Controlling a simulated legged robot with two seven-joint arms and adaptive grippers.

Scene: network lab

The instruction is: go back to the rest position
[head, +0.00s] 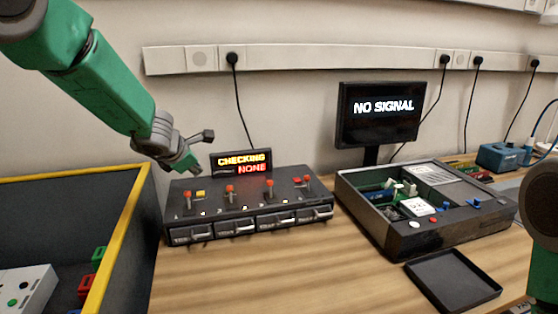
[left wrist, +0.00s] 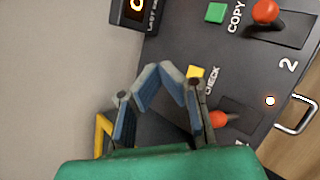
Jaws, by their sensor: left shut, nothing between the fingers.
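My left gripper (head: 191,160) hangs in the air above the left back corner of the dark switch box (head: 250,204). In the left wrist view the fingertips (left wrist: 161,78) meet with nothing held between them, over the dark top beside the yellow CHECK button (left wrist: 195,72). I cannot tell whether a finger touches the button. A red lever knob (left wrist: 218,119) sits close to the right finger. My right gripper is out of view; only a green part of my arm shows at the right edge.
A sign reading CHECKING NONE (head: 241,163) stands behind the box. A yellow-rimmed bin (head: 122,225) is at left. A NO SIGNAL monitor (head: 380,115), an open dark case (head: 400,237) and a black tray (head: 453,280) are at right. The wooden table's front middle is clear.

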